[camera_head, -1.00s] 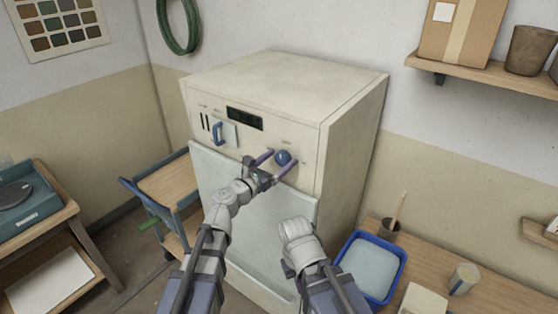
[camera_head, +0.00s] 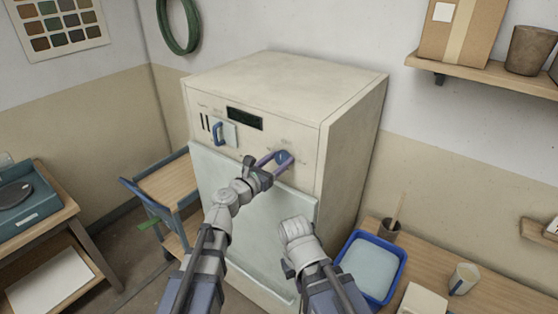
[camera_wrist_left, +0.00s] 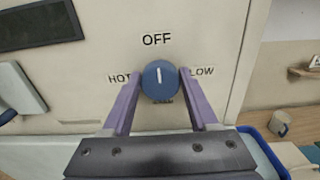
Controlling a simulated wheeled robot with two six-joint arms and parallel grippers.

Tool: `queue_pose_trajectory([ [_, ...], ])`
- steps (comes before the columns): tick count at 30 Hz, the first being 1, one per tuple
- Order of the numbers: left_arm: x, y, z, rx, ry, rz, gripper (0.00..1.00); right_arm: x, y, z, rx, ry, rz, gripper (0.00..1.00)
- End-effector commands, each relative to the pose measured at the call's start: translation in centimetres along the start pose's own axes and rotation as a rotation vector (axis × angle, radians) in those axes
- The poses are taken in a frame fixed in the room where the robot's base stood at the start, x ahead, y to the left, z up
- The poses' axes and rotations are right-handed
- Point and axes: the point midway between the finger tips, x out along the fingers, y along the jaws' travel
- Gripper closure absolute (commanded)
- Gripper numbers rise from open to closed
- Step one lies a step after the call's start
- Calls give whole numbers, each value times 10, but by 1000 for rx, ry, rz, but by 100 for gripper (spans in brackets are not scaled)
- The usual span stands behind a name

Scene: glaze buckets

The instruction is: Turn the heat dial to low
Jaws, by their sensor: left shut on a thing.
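The heat dial (camera_head: 282,158) is a round blue knob on the front panel of a cream kiln-like cabinet (camera_head: 255,135). In the left wrist view the dial (camera_wrist_left: 160,80) has a white pointer mark aimed up at OFF. HOT is printed to its left, LOW to its right, and a label below is partly hidden. My left gripper (camera_head: 277,158) is shut on the dial, with one purple finger on each side of it, as the left wrist view (camera_wrist_left: 160,84) shows. My right arm is low in front of the cabinet door; its fingers cannot be made out.
A blue handle (camera_head: 218,133) and a dark display (camera_head: 244,118) sit left of the dial on the panel. A blue tub (camera_head: 399,268) and a cup (camera_head: 463,278) stand on the wooden table at the right. A blue-framed cart (camera_head: 165,185) stands at the left.

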Motion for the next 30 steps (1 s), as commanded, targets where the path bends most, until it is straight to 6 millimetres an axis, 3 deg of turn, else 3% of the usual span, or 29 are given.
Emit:
queue_pose_trajectory([
  [11,0,0,0,85,0,0,96,0,0,0,0,0,0,100],
  [30,0,-3,-1,657,0,0,96,1,0,0,0,0,0,100],
])
